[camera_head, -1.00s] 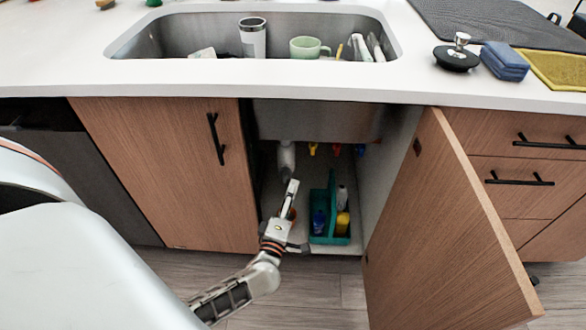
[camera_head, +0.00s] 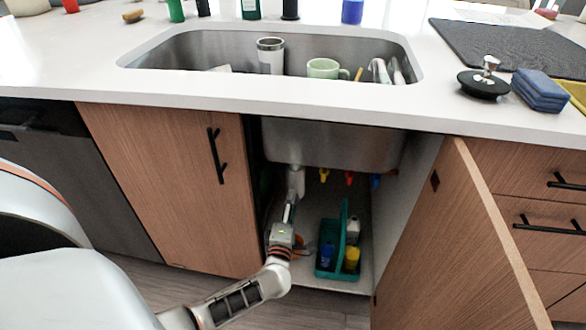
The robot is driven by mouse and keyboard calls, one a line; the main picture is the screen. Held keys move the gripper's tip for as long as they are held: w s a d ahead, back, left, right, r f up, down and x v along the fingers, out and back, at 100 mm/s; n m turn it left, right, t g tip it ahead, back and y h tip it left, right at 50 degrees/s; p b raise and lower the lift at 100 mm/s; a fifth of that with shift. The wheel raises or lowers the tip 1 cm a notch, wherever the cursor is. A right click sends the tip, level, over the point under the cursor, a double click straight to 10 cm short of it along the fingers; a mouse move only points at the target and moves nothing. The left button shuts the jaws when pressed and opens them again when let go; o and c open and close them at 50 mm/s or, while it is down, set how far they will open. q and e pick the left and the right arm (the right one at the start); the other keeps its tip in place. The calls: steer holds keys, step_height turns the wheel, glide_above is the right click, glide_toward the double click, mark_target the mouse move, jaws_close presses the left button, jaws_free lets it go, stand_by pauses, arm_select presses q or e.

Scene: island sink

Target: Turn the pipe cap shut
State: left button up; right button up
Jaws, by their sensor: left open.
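A pale grey drain pipe (camera_head: 296,180) hangs under the sink inside the open cabinet. Its lower end is partly hidden by my left gripper, and I cannot make out a separate cap. My left gripper (camera_head: 290,212) reaches into the cabinet from below, with its fingers pointing up at the pipe's lower end. It is open. I cannot tell whether the fingers touch the pipe or stand just in front of it. My right gripper is not in view.
A teal caddy (camera_head: 325,272) with bottles stands on the cabinet floor, right of my arm. Coloured valves (camera_head: 349,178) hang behind it. The open cabinet door (camera_head: 455,250) bounds the right side, and the closed door (camera_head: 165,185) the left. The sink (camera_head: 220,52) holds cups.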

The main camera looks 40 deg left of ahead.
arm_select(q)
steer(key=shift+w+a, duration=0.1)
steer(key=shift+w, duration=0.1)
steer(key=c, duration=1)
